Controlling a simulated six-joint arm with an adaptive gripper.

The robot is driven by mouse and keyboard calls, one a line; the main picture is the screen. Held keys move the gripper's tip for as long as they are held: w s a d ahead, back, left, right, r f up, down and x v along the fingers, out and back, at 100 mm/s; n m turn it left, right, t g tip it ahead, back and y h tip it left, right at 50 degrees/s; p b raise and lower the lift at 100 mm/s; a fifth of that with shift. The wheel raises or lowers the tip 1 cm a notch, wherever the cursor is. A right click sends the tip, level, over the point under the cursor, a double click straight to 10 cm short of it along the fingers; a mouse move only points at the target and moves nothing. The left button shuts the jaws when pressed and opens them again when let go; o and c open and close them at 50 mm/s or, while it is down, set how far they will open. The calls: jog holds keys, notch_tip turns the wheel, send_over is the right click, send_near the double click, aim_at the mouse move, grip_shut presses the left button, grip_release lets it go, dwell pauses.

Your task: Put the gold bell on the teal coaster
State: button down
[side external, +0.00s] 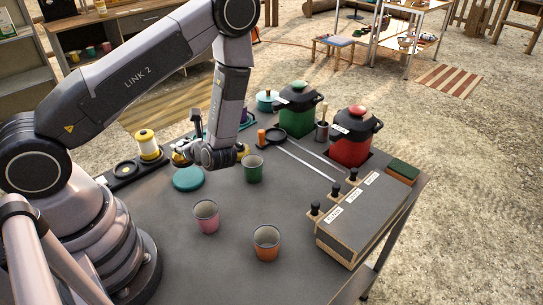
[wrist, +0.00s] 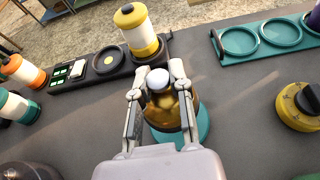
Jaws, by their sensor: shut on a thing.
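My gripper (wrist: 158,98) is shut on the gold bell (wrist: 172,112), with one finger on each side of it. The bell has a pale, whitish top and looks upright. The teal coaster (wrist: 204,126) shows beneath and around the bell in the wrist view, partly hidden by the bell and my gripper. In the side view the round teal coaster (side external: 188,180) lies on the dark table, and my gripper (side external: 182,154) is just behind and above it. The bell is mostly hidden there. I cannot tell whether the bell touches the coaster.
A yellow-and-white canister (wrist: 138,30) stands on a black tray (wrist: 97,68) close by. A teal tray with round recesses (wrist: 262,40) and a yellow-and-black knob (wrist: 300,104) are to the right. Green (side external: 253,170), pink (side external: 206,217) and orange (side external: 266,243) cups stand on the table.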

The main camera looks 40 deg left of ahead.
aim_at(185, 163)
jog(key=shift+f, duration=2.9)
jog(key=c, duration=1)
grip_release()
jog(key=shift+f, duration=0.15)
